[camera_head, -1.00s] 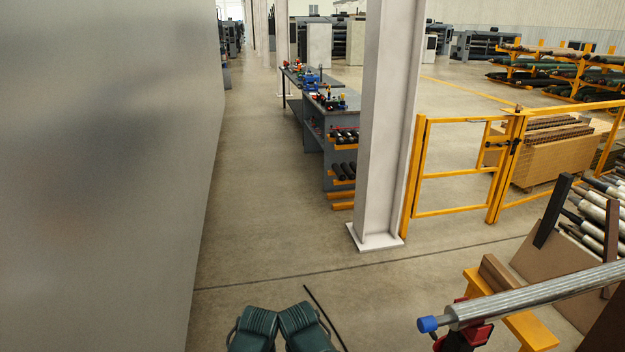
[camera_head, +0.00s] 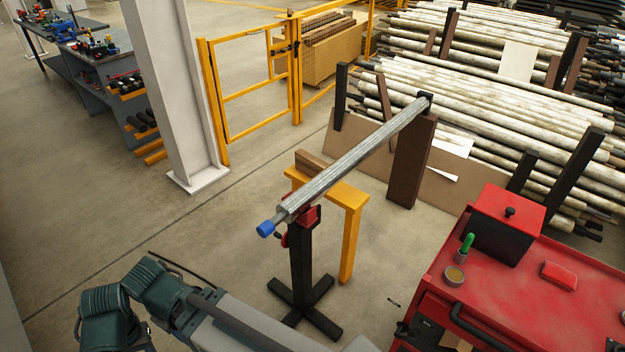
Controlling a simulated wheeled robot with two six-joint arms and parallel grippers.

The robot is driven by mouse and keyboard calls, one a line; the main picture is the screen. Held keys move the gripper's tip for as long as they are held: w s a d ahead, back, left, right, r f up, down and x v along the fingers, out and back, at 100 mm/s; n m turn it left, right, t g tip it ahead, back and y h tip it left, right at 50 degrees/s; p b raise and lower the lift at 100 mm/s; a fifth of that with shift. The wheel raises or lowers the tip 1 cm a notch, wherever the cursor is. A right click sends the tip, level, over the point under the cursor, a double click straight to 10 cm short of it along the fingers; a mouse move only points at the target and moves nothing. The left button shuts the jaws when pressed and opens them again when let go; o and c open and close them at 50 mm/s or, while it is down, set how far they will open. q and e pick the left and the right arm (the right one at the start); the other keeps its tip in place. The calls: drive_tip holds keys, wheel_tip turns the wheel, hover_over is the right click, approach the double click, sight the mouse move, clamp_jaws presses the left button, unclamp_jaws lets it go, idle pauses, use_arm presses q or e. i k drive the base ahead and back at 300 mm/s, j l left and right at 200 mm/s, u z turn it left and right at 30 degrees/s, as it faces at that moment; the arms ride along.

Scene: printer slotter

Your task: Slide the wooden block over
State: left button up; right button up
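A brown wooden block (camera_head: 312,162) lies on the top of a yellow stand (camera_head: 346,193), at its far left end. A long grey metal roller (camera_head: 352,160) with a blue end cap (camera_head: 266,228) passes slantwise over the stand. Its near end rests on a black post with a red head (camera_head: 303,216). Its far end is at the top of a tall brown upright (camera_head: 411,165). The roller hides part of the stand's top. My teal and grey arm parts show at the bottom left, but neither gripper is in view.
A red tool cart (camera_head: 530,290) with a lidded red box (camera_head: 505,222) stands at the lower right. A rack of pale rollers (camera_head: 480,105) is behind. A yellow gate (camera_head: 250,90) and a pale column (camera_head: 180,100) stand at left. The floor left of the stand is clear.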

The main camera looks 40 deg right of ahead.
sight(307, 163)
drive_tip(key=z, duration=1.45)
drive_tip(key=i+j+u, duration=0.6)
drive_tip(key=u, duration=0.25)
drive_tip(key=i+j+u, duration=0.1)
drive_tip(key=i+u, duration=0.55)
drive_tip(key=i, duration=0.45)
drive_tip(key=i+z, duration=0.3)
drive_tip(key=i+j+z, duration=0.15)
drive_tip(key=i+z, duration=0.75)
drive_tip(key=z, duration=0.3)
drive_tip(key=i+j+z, duration=0.1)
drive_tip(key=i+z, duration=0.3)
drive_tip(key=i+j+z, duration=0.15)
drive_tip(key=z, duration=0.25)
